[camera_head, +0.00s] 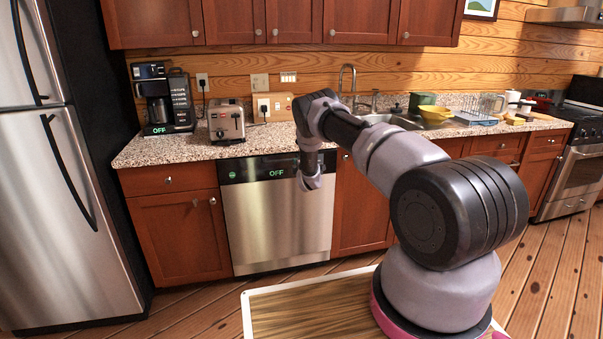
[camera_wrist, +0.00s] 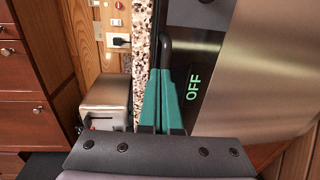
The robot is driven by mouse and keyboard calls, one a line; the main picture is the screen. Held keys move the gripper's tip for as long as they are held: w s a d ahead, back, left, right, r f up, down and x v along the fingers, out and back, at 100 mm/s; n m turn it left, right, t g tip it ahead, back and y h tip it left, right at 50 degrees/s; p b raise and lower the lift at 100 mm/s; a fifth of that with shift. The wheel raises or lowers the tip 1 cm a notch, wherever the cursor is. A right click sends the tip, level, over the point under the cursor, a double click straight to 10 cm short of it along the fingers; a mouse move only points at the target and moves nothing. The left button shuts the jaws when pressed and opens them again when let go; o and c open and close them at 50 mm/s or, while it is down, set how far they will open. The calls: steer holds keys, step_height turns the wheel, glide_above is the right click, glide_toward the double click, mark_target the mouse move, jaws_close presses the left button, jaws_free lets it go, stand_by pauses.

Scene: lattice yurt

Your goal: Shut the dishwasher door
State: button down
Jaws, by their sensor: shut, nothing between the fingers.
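The dishwasher door (camera_head: 275,222) is a stainless steel front with a black control strip (camera_head: 252,168) showing a green "OFF". In the head view it stands upright and looks about flush with the cabinets beside it. My gripper (camera_wrist: 164,60) shows in the wrist view with its teal fingers shut together and empty. The fingers lie over the black control strip (camera_wrist: 211,75), close to the counter edge, and I cannot tell whether they touch it. In the head view my arm comes down in front of the door's upper right, and the fingers cannot be made out there.
The speckled counter (camera_head: 180,150) runs above the door, with a toaster (camera_head: 226,122) and a coffee maker (camera_head: 160,98) on it. A steel fridge (camera_head: 55,190) stands at the left and an oven (camera_head: 570,175) at the far right. Floor in front of the door is clear.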

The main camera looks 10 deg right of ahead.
steer(key=s+r, duration=0.1)
steer(key=s, duration=0.8)
step_height(320, 180, up, 18)
steer(key=d+m+g+h, duration=0.2)
steer(key=d+m, duration=0.1)
steer(key=m, duration=0.4)
steer(key=s+r+m+g+y, duration=0.1)
steer(key=s+r+m, duration=0.2)
steer(key=s+r, duration=0.45)
steer(key=s+r+m+g, duration=0.1)
steer(key=s+r+m, duration=0.3)
steer(key=r, duration=0.6)
steer(key=s+a+r+m+g+y, duration=0.15)
steer(key=s+r, duration=0.35)
steer(key=s, duration=0.5)
steer(key=s+a+r+m+g, duration=0.1)
steer(key=s+r+m+g, duration=0.2)
steer(key=s, duration=0.8)
steer(key=s+a+m, duration=0.1)
steer(key=s+m, duration=0.1)
steer(key=s, duration=0.9)
steer(key=s+a+m+g+y, duration=0.1)
steer(key=s+a, duration=0.1)
steer(key=s, duration=0.9)
steer(key=shift+a+r+m, duration=0.3)
steer(key=shift+m, duration=0.05)
steer(key=shift+y, duration=0.25)
